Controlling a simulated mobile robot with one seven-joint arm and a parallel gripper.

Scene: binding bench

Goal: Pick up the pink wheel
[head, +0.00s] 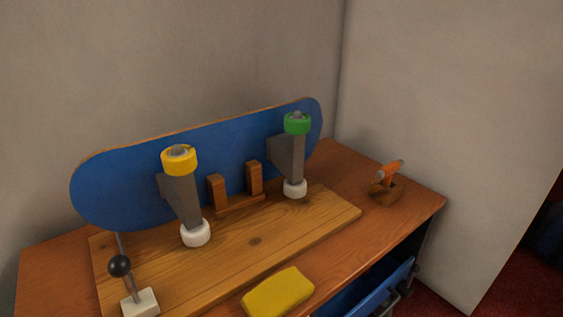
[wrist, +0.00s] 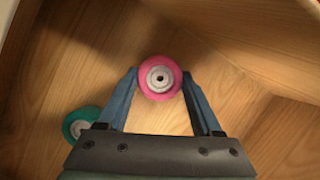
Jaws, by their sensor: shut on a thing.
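The pink wheel (wrist: 159,77) shows in the wrist view, with a pale hub and a dark centre hole. My gripper (wrist: 159,84) has its two blue-grey fingers on either side of it, shut on the wheel. A pale wooden surface lies below; I cannot tell whether the wheel still touches it. Neither the pink wheel nor my gripper shows in the head view.
A teal wheel (wrist: 78,124) lies left of my gripper. Wooden walls stand close at the right. In the head view, a blue skateboard deck (head: 125,180) with yellow (head: 179,162), green (head: 297,124) and white wheels stands on the bench, behind a yellow block (head: 278,292).

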